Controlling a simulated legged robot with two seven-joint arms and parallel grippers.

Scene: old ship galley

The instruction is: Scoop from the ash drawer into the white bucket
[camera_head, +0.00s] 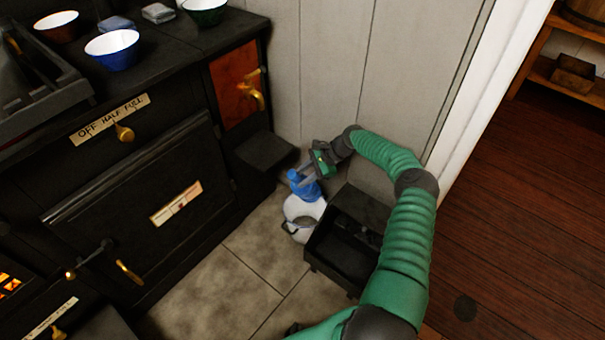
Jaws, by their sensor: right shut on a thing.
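My right gripper (311,174) reaches down beside the stove and is shut on a blue object (301,187), which looks like the scoop. The blue object is right above the white bucket (291,208), overlapping its rim in the picture. Its lower part and any ash on it cannot be made out. The bucket stands on the tile floor with a dark handle at its side. I cannot tell for sure which dark part is the ash drawer. My left gripper is not in view.
A black open box (322,262) stands close to the bucket's right, partly behind my right arm. The black stove (130,195) fills the left, with a dark ledge (266,150) jutting out near the bucket. Bowls, including a blue one (112,50), stand on top. Tile floor (240,285) in front is clear.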

